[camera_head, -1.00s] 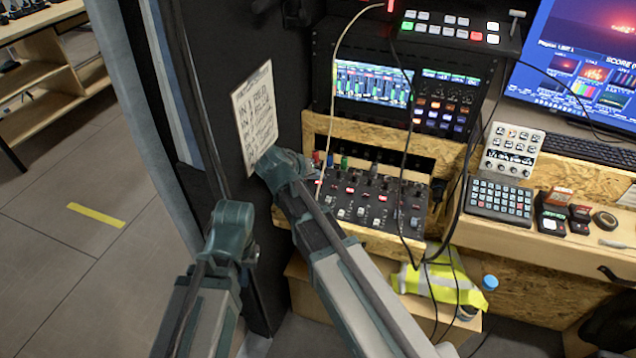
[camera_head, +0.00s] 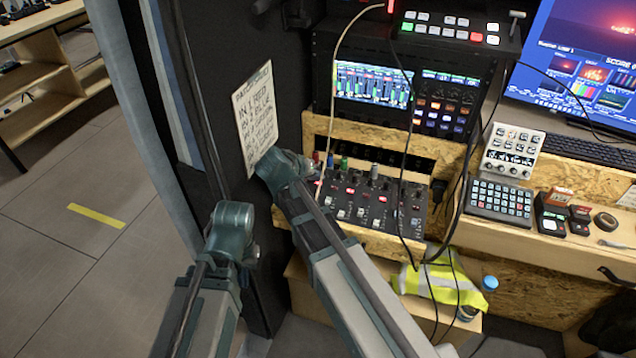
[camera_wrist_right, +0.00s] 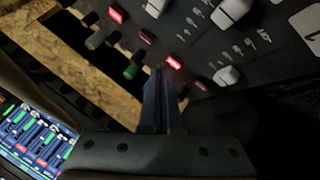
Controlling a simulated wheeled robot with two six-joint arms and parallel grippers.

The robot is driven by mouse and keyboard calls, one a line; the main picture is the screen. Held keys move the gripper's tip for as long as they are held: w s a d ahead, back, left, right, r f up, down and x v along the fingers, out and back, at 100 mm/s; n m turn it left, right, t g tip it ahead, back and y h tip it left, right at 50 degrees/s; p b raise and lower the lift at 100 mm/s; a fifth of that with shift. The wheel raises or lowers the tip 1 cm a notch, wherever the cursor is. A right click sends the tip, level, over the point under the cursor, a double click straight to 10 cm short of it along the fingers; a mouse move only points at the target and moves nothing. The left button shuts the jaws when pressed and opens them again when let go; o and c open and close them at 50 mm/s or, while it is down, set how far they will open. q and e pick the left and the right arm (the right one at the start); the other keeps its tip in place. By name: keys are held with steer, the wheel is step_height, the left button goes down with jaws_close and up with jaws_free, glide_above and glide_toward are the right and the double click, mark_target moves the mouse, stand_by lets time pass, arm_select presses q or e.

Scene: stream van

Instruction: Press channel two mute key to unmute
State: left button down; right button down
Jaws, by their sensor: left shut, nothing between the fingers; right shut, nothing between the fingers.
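The mixer (camera_head: 372,207) lies under the wooden shelf, with faders, knobs and several small keys, some glowing red. My right arm reaches its left end in the head view; its gripper is hidden there behind the arm. In the right wrist view my right gripper (camera_wrist_right: 163,76) is shut and empty, its tips right beside a red-lit key (camera_wrist_right: 174,62); I cannot tell whether they touch it. A green knob (camera_wrist_right: 131,71) is left of the tips. Channel numbers are not readable. My left gripper (camera_head: 247,252) is low at the left, away from the mixer, partly hidden by its arm.
A paper note (camera_head: 254,120) hangs on the dark panel beside my right arm. Thin cables (camera_head: 403,180) hang across the mixer. A screen unit (camera_head: 372,84) stands above it. A key pad (camera_head: 499,200) is on the desk to the right. A yellow vest (camera_head: 440,277) lies below.

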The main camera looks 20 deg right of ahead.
mark_target(317, 188)
stand_by(0.6)
steer(key=shift+f+b, duration=0.45)
steer(key=shift+f, duration=0.25)
stand_by(0.4)
steer(key=shift+r, duration=0.1)
steer(key=shift+r+p, duration=0.5)
steer(key=shift+r, duration=0.15)
step_height(317, 188, up, 6)
steer(key=p, duration=0.6)
